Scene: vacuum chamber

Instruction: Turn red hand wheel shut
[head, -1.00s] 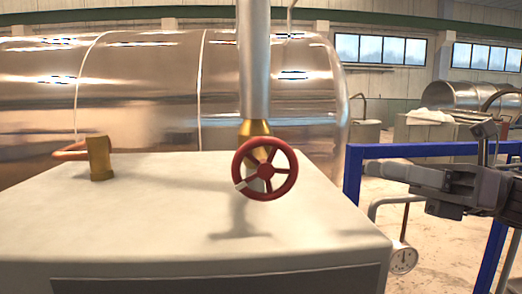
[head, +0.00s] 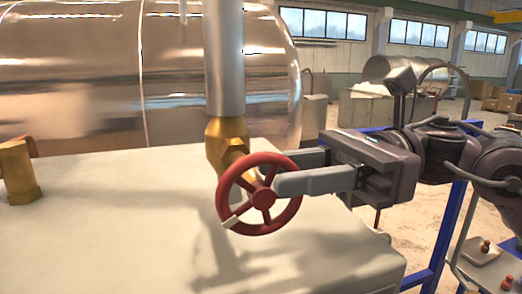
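The red hand wheel (head: 232,181) sits on a brass valve (head: 222,146) under a grey vertical pipe (head: 223,60). A white mark (head: 230,222) is at the lower left of its rim. My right gripper (head: 282,172) reaches in from the right at the wheel's right side. Its two grey fingers are apart, one in front of the rim and one behind it. The front fingertip overlaps the rim in the picture; I cannot tell whether either finger touches it. My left gripper is not in view.
The valve stands over a pale box top (head: 120,230). Another brass fitting (head: 17,172) is at the far left. A large shiny metal cylinder (head: 90,80) lies behind. A blue frame (head: 446,235) is at the right, near a small panel with red knobs (head: 484,249).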

